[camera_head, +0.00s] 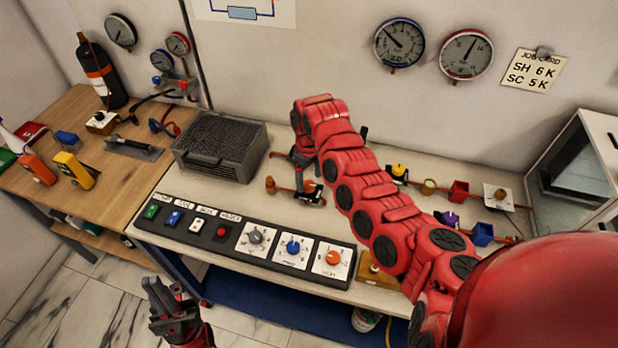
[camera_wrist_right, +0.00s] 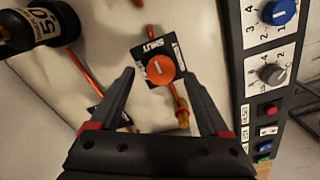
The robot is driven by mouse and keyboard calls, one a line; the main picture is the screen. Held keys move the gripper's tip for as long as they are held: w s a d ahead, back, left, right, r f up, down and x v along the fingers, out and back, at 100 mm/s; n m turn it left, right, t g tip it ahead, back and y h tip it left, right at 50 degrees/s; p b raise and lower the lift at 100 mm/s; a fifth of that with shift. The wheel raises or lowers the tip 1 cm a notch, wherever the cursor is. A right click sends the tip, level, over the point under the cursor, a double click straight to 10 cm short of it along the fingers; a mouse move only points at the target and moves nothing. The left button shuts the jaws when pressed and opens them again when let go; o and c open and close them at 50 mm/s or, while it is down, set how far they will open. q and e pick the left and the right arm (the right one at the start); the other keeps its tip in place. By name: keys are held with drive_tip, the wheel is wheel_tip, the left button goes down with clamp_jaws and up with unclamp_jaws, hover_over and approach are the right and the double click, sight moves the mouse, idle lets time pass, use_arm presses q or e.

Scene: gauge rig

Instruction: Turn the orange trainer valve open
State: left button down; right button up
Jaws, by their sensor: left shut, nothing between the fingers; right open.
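The orange trainer valve (camera_wrist_right: 160,68) is a round orange knob with a pale pointer mark, on a dark plate with a white SHUT label. In the head view the valve (camera_head: 309,192) sits on the bench, partly hidden by my right gripper. My right gripper (camera_wrist_right: 157,77) is open, with its fingertips on either side of the knob in the wrist view; I cannot tell how high they are above it. In the head view the right gripper (camera_head: 303,168) points down at the valve. My left gripper (camera_head: 160,296) is shut and empty, low in front of the bench.
A control panel (camera_head: 240,225) along the bench front carries buttons and dials, including another orange knob (camera_head: 333,258). A grey mesh-topped box (camera_head: 219,147) stands left of the valve. Copper-coloured pipe runs beside the valve. A dark, labelled cylinder (camera_wrist_right: 38,26) is at the wrist view's upper left.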

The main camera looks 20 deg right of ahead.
drive_tip(key=shift+f, duration=0.95)
drive_tip(key=shift+c, duration=0.3)
clamp_jaws()
